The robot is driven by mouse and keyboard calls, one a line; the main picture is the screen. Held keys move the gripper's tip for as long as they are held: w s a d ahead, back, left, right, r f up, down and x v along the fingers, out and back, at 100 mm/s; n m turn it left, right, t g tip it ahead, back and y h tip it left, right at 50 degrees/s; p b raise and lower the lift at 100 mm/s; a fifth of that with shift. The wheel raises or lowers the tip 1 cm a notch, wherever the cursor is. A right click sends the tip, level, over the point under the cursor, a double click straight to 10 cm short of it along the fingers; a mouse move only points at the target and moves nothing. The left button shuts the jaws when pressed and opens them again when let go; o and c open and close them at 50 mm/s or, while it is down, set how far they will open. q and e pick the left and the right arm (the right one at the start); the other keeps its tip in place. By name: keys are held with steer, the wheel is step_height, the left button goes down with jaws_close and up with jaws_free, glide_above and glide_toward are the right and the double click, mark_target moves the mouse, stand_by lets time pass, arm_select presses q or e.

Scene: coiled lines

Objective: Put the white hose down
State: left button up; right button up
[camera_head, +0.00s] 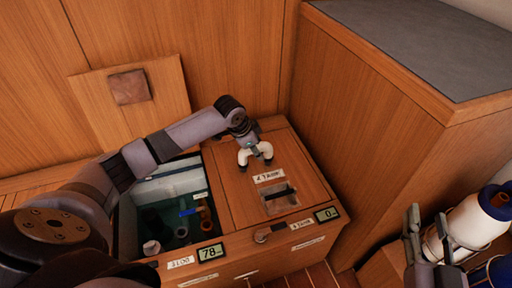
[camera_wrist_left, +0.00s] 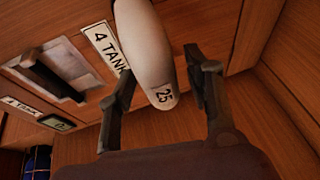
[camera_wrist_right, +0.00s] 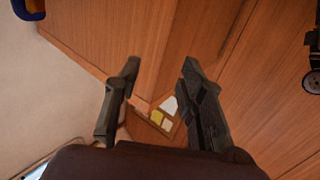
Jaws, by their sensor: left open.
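A white rounded piece, seemingly the white hose's end, (camera_head: 256,151) is at the lid beside the "4 TANK" label in the head view. In the left wrist view the white piece (camera_wrist_left: 150,45) bears the number 25 and passes between my left gripper's fingers. My left gripper (camera_wrist_left: 160,72) is open around it, with a gap visible at the right finger; contact at the left finger is unclear. The rest of any hose is hidden. My right gripper (camera_head: 428,216) is open and empty at the right, and also shows in the right wrist view (camera_wrist_right: 160,75).
The wooden chest has an open bin (camera_head: 150,191) at left holding several small items, and a slotted lid (camera_head: 229,183) at right. Displays (camera_head: 211,252) line its front. A tall grey-topped cabinet (camera_head: 400,40) stands at right. White and blue cylinders (camera_head: 474,222) are beside my right gripper.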

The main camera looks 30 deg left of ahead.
arm_select(q)
steer(key=shift+r, duration=0.1)
